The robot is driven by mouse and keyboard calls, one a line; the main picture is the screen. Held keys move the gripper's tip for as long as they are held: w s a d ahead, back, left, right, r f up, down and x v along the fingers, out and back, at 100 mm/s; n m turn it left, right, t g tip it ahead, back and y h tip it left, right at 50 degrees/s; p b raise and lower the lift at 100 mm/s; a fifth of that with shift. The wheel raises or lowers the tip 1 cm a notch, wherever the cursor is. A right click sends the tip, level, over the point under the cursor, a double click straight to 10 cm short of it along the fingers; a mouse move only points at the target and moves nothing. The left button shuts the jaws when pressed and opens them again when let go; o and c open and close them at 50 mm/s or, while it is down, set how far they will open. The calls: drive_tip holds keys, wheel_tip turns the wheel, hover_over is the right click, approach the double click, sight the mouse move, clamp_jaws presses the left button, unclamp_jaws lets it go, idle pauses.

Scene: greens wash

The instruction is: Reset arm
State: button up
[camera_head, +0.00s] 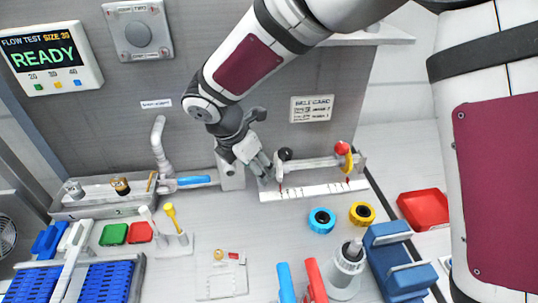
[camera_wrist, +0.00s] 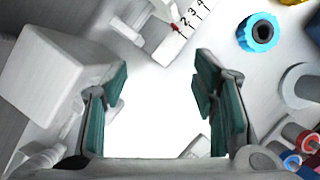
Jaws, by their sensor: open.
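My gripper (camera_head: 262,168) hangs from my arm over the back of the bench, close to the white scale strip (camera_head: 315,191). In the wrist view its two teal-padded fingers stand apart, with the gripper (camera_wrist: 160,78) holding nothing between them; only a bright white surface shows there. The strip's numbers (camera_wrist: 190,20) show beyond the fingertips at the top. A white block (camera_wrist: 48,80) is beside the left finger. In the head view my arm hides part of the back wall, and whether the gripper touches the fixture behind it cannot be told.
A display (camera_head: 50,57) reads READY. A fixture with a red knob (camera_head: 342,148) stands behind the strip. A blue ring (camera_head: 321,220) and yellow ring (camera_head: 362,213) lie in front.

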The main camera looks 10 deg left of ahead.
drive_tip(key=shift+s+a, duration=0.55)
drive_tip(key=shift+s, duration=0.2)
drive_tip(key=s+d+r+m, duration=0.3)
drive_tip(key=d+r+m, duration=0.4)
drive_tip(key=d, duration=0.3)
drive_tip(key=s+d+r+m, duration=0.2)
drive_tip(key=d+r+m, duration=0.45)
drive_tip(key=d, duration=0.35)
drive_tip(key=s+d+r+m+y, duration=0.1)
drive_tip(key=s+d+r+m, duration=0.1)
drive_tip(key=s+d+m, duration=0.3)
drive_tip(key=s+d+r+m+t+y, duration=0.1)
drive_tip(key=s+d+m, duration=0.4)
drive_tip(key=s+m, duration=0.5)
drive_tip(key=shift+r+y, duration=0.3)
drive_tip(key=shift+r, duration=0.1)
